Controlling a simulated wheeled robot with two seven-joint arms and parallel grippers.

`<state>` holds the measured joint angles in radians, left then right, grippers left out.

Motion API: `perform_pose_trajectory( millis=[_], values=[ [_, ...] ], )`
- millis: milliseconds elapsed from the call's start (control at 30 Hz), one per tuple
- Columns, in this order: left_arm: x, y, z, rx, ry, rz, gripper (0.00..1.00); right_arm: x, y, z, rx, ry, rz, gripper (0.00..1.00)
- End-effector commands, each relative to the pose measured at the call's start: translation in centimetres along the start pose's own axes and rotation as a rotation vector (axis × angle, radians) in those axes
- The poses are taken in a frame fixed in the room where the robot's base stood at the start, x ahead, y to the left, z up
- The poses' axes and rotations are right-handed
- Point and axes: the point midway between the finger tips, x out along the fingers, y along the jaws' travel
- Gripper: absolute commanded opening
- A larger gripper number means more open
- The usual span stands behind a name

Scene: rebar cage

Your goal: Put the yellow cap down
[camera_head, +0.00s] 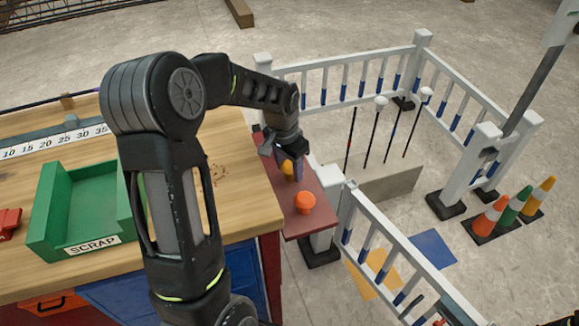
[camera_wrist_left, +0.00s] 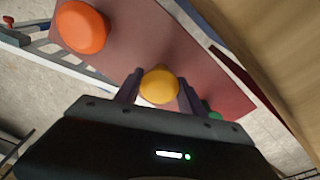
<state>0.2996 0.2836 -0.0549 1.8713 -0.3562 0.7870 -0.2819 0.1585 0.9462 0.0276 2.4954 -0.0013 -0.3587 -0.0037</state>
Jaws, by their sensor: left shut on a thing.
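The yellow cap (camera_head: 287,168) is between the fingers of my left gripper (camera_head: 290,160), over the dark red shelf (camera_head: 317,188) at the right end of the workbench. In the left wrist view the yellow cap (camera_wrist_left: 160,85) sits between the two fingertips, and my left gripper (camera_wrist_left: 158,95) is shut on it. I cannot tell whether the cap touches the shelf. An orange cap (camera_head: 305,202) rests on the shelf nearer the front; it also shows in the left wrist view (camera_wrist_left: 82,27). A bit of a green cap (camera_wrist_left: 215,115) shows beside the right finger.
A green scrap bin (camera_head: 48,215) and a ruler strip (camera_head: 60,137) are on the wooden bench. White railings (camera_head: 340,80) enclose several upright rods beyond the shelf. Coloured cones (camera_head: 492,215) stand at the right. A dark tool-like part (camera_head: 455,308) shows at the bottom right.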

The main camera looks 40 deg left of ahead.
Motion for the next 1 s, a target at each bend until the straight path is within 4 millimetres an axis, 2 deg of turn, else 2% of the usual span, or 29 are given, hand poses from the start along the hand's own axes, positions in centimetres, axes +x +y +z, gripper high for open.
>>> perform_pose_trajectory(
  millis=[33,67,300,567,733,867,1000],
  values=[
    [0.3,0.0,0.0,0.000,0.000,0.000,0.09,0.2,0.1,0.0,0.000,0.000,0.000,0.72],
    [0.3,0.0,0.0,0.000,0.000,0.000,0.47,0.2,0.1,0.0,0.000,0.000,0.000,0.72],
    [0.2,0.0,0.0,0.000,0.000,0.000,0.67,0.1,0.1,0.0,0.000,0.000,0.000,0.72],
    [0.1,0.0,0.0,0.000,0.000,0.000,0.69,0.1,0.0,0.0,0.000,0.000,0.000,0.72],
    [-0.7,0.0,-0.1,0.000,0.001,-0.001,0.69,-0.1,0.0,0.0,0.000,0.000,0.000,0.72],
    [-2.4,-0.1,-0.1,0.000,0.003,-0.002,0.69,-0.3,-0.1,0.0,0.000,0.000,0.000,0.72],
    [-5.2,-0.1,-0.1,0.001,0.005,-0.003,0.69,-0.6,-0.2,0.0,0.000,0.000,0.000,0.72]
  ],
)
